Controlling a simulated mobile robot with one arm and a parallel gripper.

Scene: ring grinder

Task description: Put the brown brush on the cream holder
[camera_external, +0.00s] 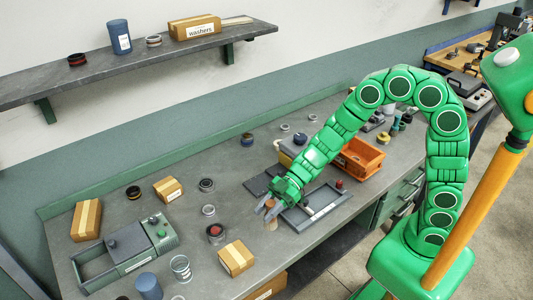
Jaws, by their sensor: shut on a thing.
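My gripper (268,209) is low over the middle of the bench, its fingers pointing down and to the left. It is shut on a small brown object, which I take for the brown brush (271,225); the fingers partly hide it. Whether its lower end touches the bench, I cannot tell. A pale, cream-looking strip (322,212) lies in the grey tray just right of the gripper. It may be the cream holder, but it is too small to be sure.
The grey tray (340,203) also bears a small reddish-brown piece (339,184). An orange bin (362,158) stands behind it. A cardboard box (236,258), a dark ring (215,232) and a grey-green machine (125,253) are left of my gripper. A shelf (120,66) hangs above.

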